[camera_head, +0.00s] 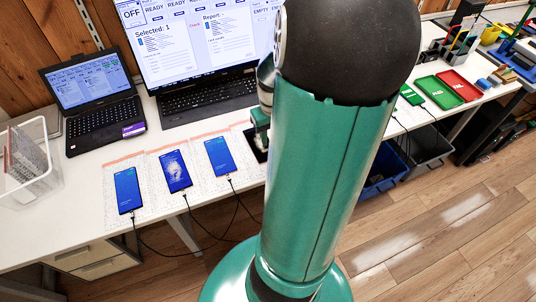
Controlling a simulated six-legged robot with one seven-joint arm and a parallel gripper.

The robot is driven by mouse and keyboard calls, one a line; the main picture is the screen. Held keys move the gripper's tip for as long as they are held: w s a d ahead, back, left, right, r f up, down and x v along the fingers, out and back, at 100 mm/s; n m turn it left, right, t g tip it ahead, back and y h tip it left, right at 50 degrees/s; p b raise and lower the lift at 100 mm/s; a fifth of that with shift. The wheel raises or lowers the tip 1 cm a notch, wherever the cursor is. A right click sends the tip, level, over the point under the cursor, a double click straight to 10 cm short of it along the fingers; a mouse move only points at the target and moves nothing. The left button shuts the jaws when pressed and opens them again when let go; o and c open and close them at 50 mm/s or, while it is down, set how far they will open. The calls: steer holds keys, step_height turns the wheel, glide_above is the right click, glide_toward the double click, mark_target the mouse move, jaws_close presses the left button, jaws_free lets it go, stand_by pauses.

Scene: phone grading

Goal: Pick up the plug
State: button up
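Three phones lie in a row on the white desk: a left phone (127,190), a middle phone (175,171) and a right phone (219,156). Each has a lit blue screen. A black cable plug (132,215) sits at the left phone's bottom edge, another plug (184,192) at the middle phone, and a third plug (230,179) at the right phone. I cannot tell which one the task means. Their cables hang over the desk's front edge. My large teal arm fills the centre; I cannot make out my gripper's fingers, and the desk behind the arm is hidden.
A laptop (94,98) and a large monitor (200,40) with a black keyboard (210,92) stand behind the phones. Green (437,92) and red (461,85) trays lie at right. Bins (424,150) stand below the desk.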

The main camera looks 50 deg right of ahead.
step_height(320, 180, down, 8)
steer(key=shift+s, duration=0.1)
steer(key=shift+d+f, duration=0.15)
steer(key=shift+f, duration=1.35)
steer(key=shift+d+f, duration=0.1)
steer(key=shift+f, duration=1.4)
steer(key=shift+f, duration=0.25)
jaws_close()
